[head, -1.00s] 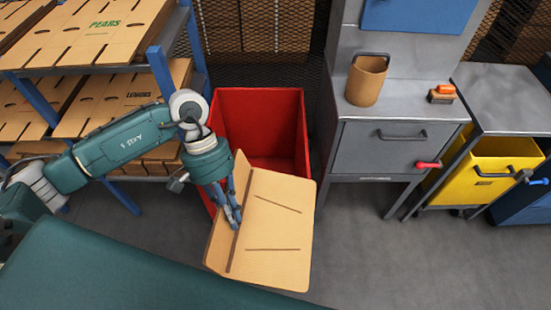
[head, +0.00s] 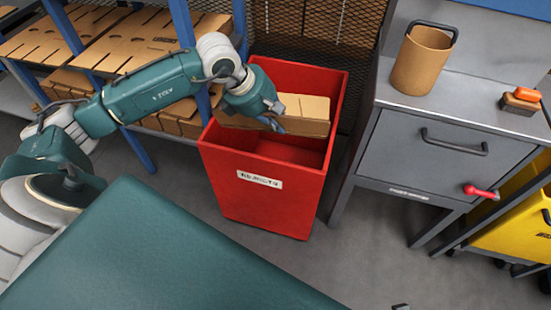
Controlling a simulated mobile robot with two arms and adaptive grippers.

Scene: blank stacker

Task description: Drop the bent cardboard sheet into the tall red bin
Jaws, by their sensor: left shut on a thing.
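The tall red bin (head: 262,203) stands upright in the middle of the head view, with a white label on its front. The bent cardboard sheet (head: 305,115) is seen within the bin's opening, near the back and right walls. My left gripper (head: 275,122) is shut on the sheet at its left part and reaches over the bin's left rim. The sheet's lower part is partly hidden, and I cannot tell how deep it hangs. My right gripper is not in view.
A blue-framed rack (head: 180,25) with flat cardboard blanks stands left of the bin. A grey cabinet (head: 430,145) stands close on the right, with a brown container (head: 422,62) and an orange-handled brush (head: 521,100) on top. A yellow bin (head: 515,225) is at far right.

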